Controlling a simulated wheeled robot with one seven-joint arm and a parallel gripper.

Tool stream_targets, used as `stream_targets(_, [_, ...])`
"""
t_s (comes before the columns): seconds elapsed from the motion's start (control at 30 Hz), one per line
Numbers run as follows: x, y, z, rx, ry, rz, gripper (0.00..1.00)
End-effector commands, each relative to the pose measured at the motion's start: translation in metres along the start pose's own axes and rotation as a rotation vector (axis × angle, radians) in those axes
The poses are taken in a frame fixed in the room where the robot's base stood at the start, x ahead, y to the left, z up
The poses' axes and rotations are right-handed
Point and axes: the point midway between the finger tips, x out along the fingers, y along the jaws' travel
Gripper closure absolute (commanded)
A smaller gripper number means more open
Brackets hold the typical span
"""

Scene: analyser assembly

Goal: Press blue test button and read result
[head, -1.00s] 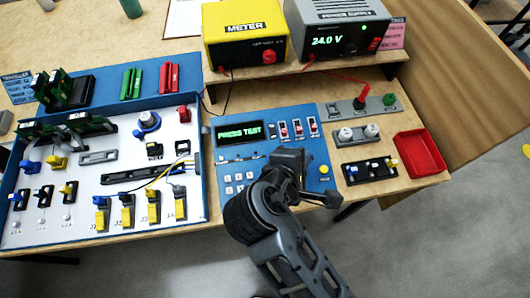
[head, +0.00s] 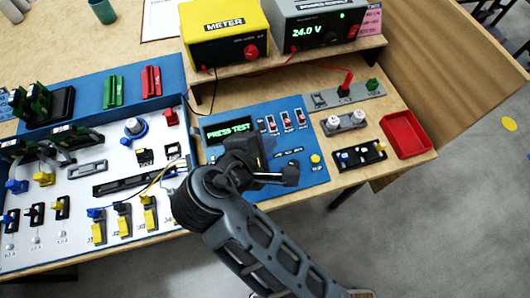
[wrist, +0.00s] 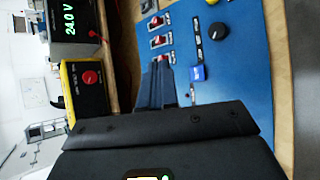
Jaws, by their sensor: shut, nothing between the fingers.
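The blue panel (head: 311,176) has a display (head: 228,128) with green text reading "PRESS TEST". My gripper (wrist: 161,62) is shut and empty. Its fingers appear just left of the blue button in the wrist view, apart from it in the picture; their height above the panel is unclear. In the head view my arm covers the panel's lower left, and the blue button and the fingertips cannot be made out.
Red switches (head: 286,120), a yellow button (head: 315,159) and a black knob (wrist: 219,31) are on the panel. The yellow meter (head: 226,40) and the power supply (head: 322,32), reading 24.0 V, stand on the shelf behind. A red tray (head: 405,134) is at right.

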Motion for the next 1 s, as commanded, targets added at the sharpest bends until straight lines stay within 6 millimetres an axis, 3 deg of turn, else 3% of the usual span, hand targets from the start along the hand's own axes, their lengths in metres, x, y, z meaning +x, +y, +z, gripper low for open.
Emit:
stream_targets(0.63, [0.046,-0.034,-0.034,-0.002,0.000,-0.001,1.00])
stream_targets(1.0, [0.053,-0.039,-0.040,-0.001,0.001,0.001,1.00])
